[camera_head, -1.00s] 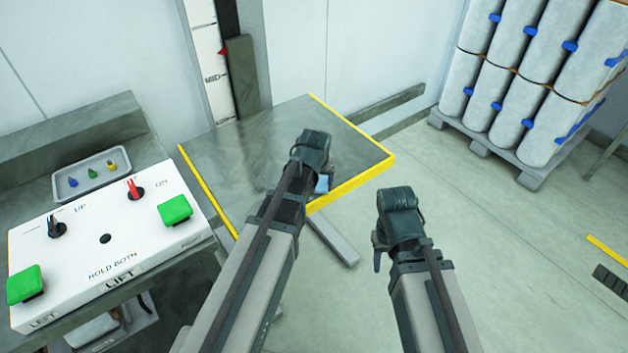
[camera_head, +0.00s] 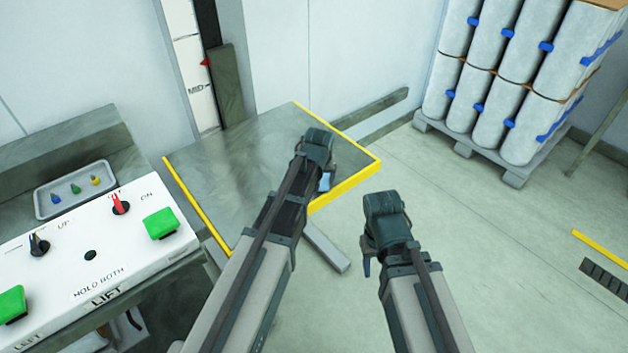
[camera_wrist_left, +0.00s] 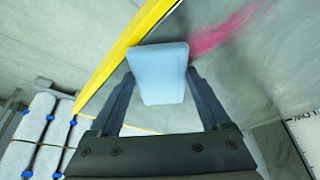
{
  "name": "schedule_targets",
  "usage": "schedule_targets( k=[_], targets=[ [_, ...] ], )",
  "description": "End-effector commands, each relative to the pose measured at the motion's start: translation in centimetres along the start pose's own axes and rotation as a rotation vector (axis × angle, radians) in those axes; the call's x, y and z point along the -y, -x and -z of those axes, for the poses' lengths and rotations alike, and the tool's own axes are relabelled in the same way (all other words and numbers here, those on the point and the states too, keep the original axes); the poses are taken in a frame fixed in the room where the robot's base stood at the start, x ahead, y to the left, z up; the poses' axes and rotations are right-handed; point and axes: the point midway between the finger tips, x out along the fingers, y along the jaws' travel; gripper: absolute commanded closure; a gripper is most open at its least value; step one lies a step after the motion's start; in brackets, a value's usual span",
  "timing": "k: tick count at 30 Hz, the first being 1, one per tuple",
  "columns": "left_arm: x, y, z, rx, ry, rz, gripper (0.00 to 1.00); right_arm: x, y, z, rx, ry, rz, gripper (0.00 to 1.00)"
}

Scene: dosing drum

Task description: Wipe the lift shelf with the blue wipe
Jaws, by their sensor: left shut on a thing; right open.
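The lift shelf (camera_head: 235,160) is a grey metal plate with yellow edges in the middle of the head view. My left gripper (camera_wrist_left: 160,90) is shut on the blue wipe (camera_wrist_left: 160,70), a light blue block between its fingers. In the head view only a small bit of the wipe (camera_head: 325,181) shows past the gripper, over the shelf near its right yellow edge. A pink smear (camera_wrist_left: 228,30) marks the shelf beside the wipe in the left wrist view. The arm hides this smear in the head view. My right gripper (camera_head: 366,262) is open and empty, right of the shelf, over the floor.
A white control box (camera_head: 90,255) with green buttons and knobs stands at left. A small tray (camera_head: 50,205) with coloured pieces lies behind it. Wrapped cylinders (camera_head: 520,80) stand on a pallet at back right. The floor at right is mostly clear.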

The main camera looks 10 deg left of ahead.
Motion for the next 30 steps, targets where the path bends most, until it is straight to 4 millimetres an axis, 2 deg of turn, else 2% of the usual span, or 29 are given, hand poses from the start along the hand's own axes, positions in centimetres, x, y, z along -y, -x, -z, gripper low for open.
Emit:
schedule_targets(
  k=[11,24,30],
  targets=[
    [-0.2,0.1,0.1,0.001,0.000,-0.002,0.64,0.0,0.1,0.0,0.000,0.000,0.000,0.50],
    [2.2,0.7,-2.0,0.001,0.001,0.000,0.63,0.0,-0.2,0.0,0.000,0.000,0.000,0.50],
    [2.5,0.7,-2.3,0.004,-0.001,0.001,0.63,0.0,-0.2,0.0,0.000,0.000,0.000,0.50]
  ],
)
